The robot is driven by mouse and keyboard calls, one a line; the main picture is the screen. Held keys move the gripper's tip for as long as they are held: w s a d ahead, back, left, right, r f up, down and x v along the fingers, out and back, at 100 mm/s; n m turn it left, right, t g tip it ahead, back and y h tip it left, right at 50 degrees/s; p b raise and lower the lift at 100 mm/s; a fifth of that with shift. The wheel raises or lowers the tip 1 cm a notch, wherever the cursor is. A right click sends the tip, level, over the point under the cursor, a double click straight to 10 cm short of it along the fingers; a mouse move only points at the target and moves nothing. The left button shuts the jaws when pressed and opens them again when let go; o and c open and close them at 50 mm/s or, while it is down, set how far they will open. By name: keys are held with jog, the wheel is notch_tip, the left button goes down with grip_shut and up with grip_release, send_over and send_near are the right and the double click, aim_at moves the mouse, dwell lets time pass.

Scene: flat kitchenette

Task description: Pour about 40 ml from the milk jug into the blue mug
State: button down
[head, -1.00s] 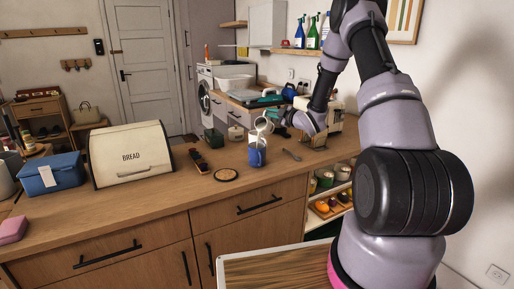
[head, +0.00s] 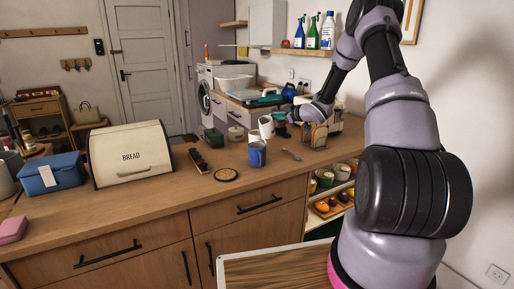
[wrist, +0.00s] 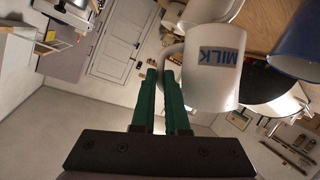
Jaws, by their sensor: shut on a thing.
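The blue mug (head: 257,157) stands upright on the wooden counter; its contents cannot be seen. The white milk jug (head: 266,127) is just behind it and a little to the right, looking roughly upright. Whether its base touches the counter is hidden by the mug. My gripper (head: 281,119) is to the right of the jug. In the wrist view, the gripper's green fingers (wrist: 161,78) are shut on the handle of the jug (wrist: 212,75), which carries a blue MILK label. Part of the blue mug (wrist: 298,45) shows at the right edge of that view.
A round coaster (head: 226,174) lies left of the mug, and a spoon-like utensil (head: 291,154) lies to its right. A dark tray (head: 198,160), green box (head: 213,138) and lidded pot (head: 235,133) are to the left. A wooden rack (head: 314,135) stands to the right.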

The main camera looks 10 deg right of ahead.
jog(key=shift+w+d+f+m+g, duration=0.3)
jog(key=shift+w+f+m, duration=0.05)
jog(key=shift+m, duration=0.15)
dwell(1.8)
jog(key=shift+w+m+g+y, duration=0.35)
jog(key=shift+m+g+y, duration=0.15)
jog(key=shift+m+g, duration=0.25)
jog(key=shift+m, duration=0.25)
dwell(1.2)
